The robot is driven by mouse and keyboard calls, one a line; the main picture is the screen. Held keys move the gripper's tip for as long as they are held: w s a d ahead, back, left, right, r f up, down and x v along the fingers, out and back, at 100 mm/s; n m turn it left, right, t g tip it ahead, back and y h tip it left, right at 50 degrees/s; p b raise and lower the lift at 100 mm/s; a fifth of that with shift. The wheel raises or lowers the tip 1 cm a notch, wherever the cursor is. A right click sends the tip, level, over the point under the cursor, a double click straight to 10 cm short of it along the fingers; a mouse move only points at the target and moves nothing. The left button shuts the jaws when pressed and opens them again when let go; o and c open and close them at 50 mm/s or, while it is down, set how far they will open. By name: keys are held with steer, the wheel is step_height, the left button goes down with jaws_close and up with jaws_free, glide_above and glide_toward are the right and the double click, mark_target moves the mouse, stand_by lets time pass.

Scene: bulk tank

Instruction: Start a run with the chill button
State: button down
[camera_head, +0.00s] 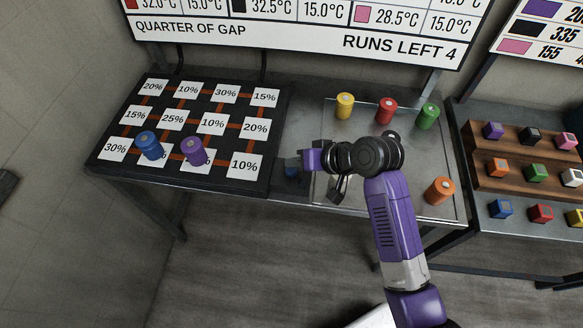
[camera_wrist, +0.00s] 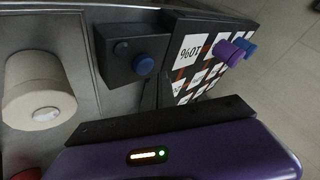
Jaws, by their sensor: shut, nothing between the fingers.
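The chill button seems to be the round blue button (camera_wrist: 143,65) on a small dark box (camera_wrist: 120,40) in the wrist view; no label is readable. In the head view a dark blue patch (camera_head: 291,172) shows just below my gripper at the right edge of the percent board, partly hidden by it. My gripper (camera_head: 293,163) is shut and empty, pointing left beside the box. In the wrist view its purple body fills the bottom, apart from the button; I cannot tell whether the fingertips touch the box.
The percent board (camera_head: 185,88) holds a blue peg (camera_head: 149,146) and a purple peg (camera_head: 193,151). Yellow (camera_head: 345,105), red (camera_head: 386,110), green (camera_head: 428,116) and orange (camera_head: 440,191) cylinders stand on the metal table. A pale cylinder (camera_wrist: 38,95) is near my gripper. The sign (camera_head: 320,25) reads "RUNS LEFT 4".

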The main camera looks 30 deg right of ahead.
mark_target(295, 171)
steer(key=shift+f, duration=0.1)
stand_by(0.3)
steer(key=shift+f, duration=0.3)
steer(key=shift+f, duration=0.55)
stand_by(0.8)
steer(key=shift+r, duration=0.1)
steer(key=shift+r+p, duration=0.75)
steer(key=shift+r, duration=0.1)
step_height(295, 171, up, 5)
steer(key=p, duration=0.5)
steer(key=shift+r, duration=0.1)
stand_by(0.4)
